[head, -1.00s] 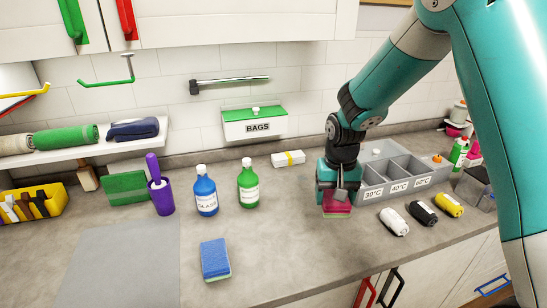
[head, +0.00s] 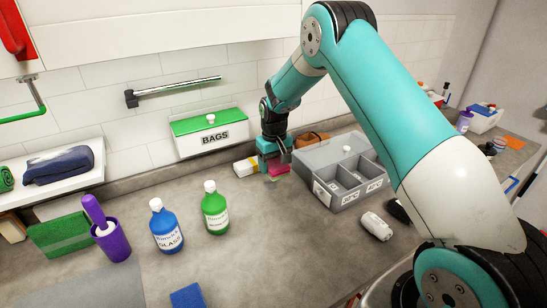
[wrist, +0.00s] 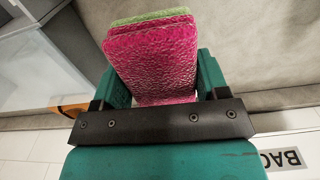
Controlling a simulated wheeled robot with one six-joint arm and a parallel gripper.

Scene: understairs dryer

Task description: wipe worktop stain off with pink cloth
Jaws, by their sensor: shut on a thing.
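My gripper (head: 272,158) is shut on a pink cloth (head: 280,169), low over the back of the grey worktop (head: 250,255). In the wrist view the pink cloth (wrist: 152,60) is a thick textured pad with a light green layer at its far edge, held between the green fingers. Whether it touches the worktop I cannot tell. A small pale green patch (head: 270,179) shows at the cloth's lower left; I cannot tell if it is the cloth's green layer or a stain. No other stain is clearly visible.
A white box (head: 246,166) lies just left of the gripper. A grey divided bin (head: 330,182) stands close on the right, with a brown item (head: 311,139) behind it. Green (head: 214,208) and blue (head: 166,228) bottles stand left.

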